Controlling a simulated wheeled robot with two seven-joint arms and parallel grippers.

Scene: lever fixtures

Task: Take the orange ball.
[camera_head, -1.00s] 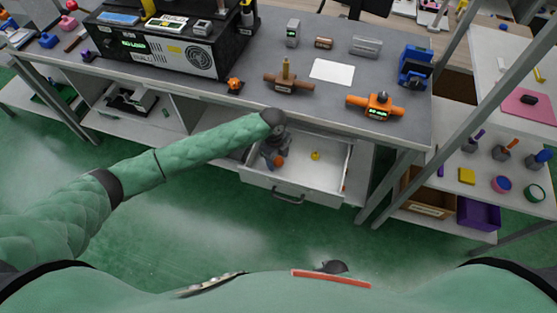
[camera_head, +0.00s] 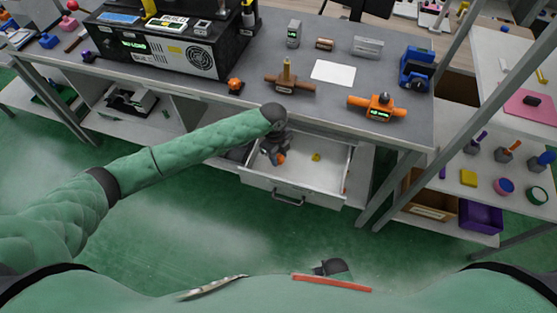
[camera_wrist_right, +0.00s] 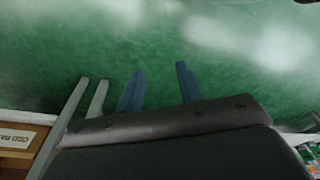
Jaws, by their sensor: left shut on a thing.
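The orange ball (camera_head: 281,159) is low at my left gripper (camera_head: 279,157), inside the left part of the open white drawer (camera_head: 293,193). My left arm reaches in from above, and the gripper is shut on the ball. The wrist partly hides the fingers, and I cannot tell whether the ball touches the drawer floor. My right gripper (camera_wrist_right: 158,88) shows in the right wrist view with its two blue fingers apart and nothing between them, over the green floor.
A small yellow thing (camera_head: 316,157) lies in the drawer. The grey bench top (camera_head: 215,95) above carries a brown lever fixture (camera_head: 290,84), an orange valve fixture (camera_head: 377,108) and a black box (camera_head: 170,45). A shelf rack with metal posts stands at right. Floor before the drawer is clear.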

